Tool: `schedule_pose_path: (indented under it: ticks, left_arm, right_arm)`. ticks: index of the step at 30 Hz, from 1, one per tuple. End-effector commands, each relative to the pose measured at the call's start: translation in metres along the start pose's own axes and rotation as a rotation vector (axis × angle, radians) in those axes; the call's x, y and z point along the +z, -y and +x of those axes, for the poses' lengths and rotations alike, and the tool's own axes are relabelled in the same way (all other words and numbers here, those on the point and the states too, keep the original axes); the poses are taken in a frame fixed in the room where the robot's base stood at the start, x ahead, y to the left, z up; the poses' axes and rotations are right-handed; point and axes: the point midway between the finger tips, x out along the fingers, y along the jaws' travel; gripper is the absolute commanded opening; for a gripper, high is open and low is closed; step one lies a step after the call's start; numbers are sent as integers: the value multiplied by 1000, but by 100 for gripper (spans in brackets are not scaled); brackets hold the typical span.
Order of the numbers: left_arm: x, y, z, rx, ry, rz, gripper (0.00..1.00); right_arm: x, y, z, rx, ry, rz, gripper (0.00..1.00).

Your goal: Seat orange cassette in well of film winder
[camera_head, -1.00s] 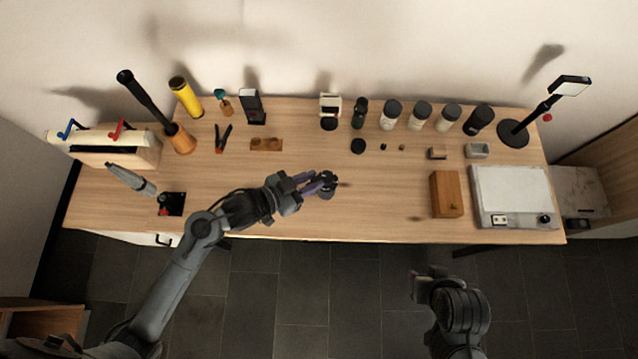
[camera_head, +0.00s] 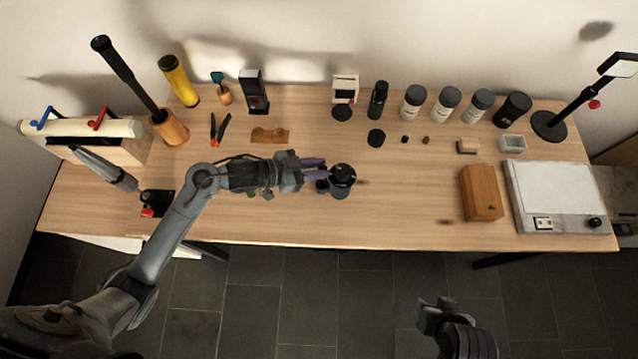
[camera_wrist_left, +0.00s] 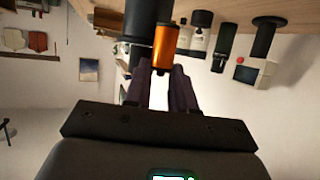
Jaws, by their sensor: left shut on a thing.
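The orange cassette (camera_wrist_left: 164,47) is held between the fingertips of my left gripper (camera_wrist_left: 164,80) in the left wrist view. In the head view my left gripper (camera_head: 320,166) is over the middle of the table, and the cassette cannot be made out there. The round black device (camera_head: 342,177), which looks like the film winder, stands just right of the fingertips. A large dark cylindrical body (camera_wrist_left: 145,25) shows close behind the cassette in the wrist view. Whether they touch is unclear, and the well cannot be seen. My right gripper (camera_head: 435,312) is off the table's front edge, its fingers unclear.
Several grey bottles with dark caps (camera_head: 447,103) stand along the back. A wooden box (camera_head: 481,192) and a white light panel (camera_head: 548,188) are at the right. A roller stand (camera_head: 90,135) is at the left. The table between winder and box is mostly clear.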

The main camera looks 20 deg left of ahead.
Motion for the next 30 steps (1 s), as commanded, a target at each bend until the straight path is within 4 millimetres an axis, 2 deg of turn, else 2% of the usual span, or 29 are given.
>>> schedule_pose_path:
  ticks: [1,6,14,21,28,29,30]
  left_arm:
    - [11,-1,5,1,1,-5,0]
    - [32,-1,13,2,1,-4,0]
    - [45,-1,18,1,2,-3,0]
    - [70,-1,29,1,2,-3,0]
    - [72,-1,30,0,1,0,0]
    - [72,-1,30,1,1,0,26]
    - [72,-1,30,0,1,0,32]
  right_arm:
    - [1,0,4,-1,-1,1,43]
    - [2,1,8,-3,-1,3,43]
    - [3,2,11,-6,-2,6,43]
    - [5,3,17,-6,-2,5,43]
    - [5,2,17,-4,-1,3,43]
    - [5,2,17,-3,-1,2,43]
    - [5,2,17,-2,0,1,43]
